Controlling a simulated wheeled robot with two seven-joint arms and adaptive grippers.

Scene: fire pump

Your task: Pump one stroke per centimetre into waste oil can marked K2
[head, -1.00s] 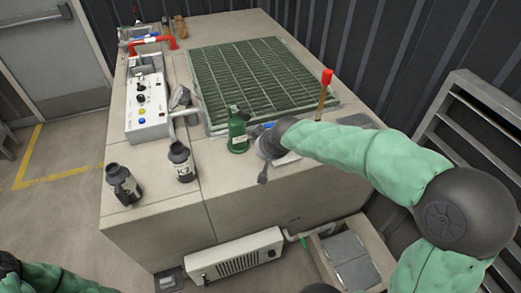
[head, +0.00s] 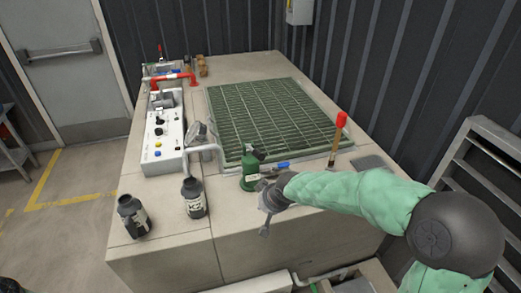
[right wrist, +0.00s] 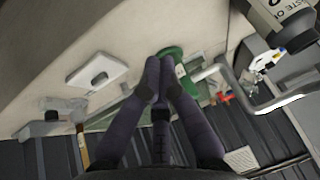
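In the head view, the dark can marked K2 (head: 195,203) stands upright near the front edge of the beige block, below a grey pipe (head: 205,148). A second dark can (head: 131,217) stands to its left; its marking is unreadable. A lever with a red grip (head: 340,119) rises at the right of the grating. My right gripper (head: 264,232) is at the block's front edge, right of K2 and apart from it. In the right wrist view its fingertips (right wrist: 160,73) meet, with nothing visible between them. My left gripper is out of view.
A green oil can (head: 251,171) stands just behind my right gripper, beside a blue-handled item (head: 282,165). A white control box (head: 165,140) and red pipe (head: 175,79) are at left. The green grating (head: 275,115) covers the middle. A louvred panel (head: 480,165) stands right.

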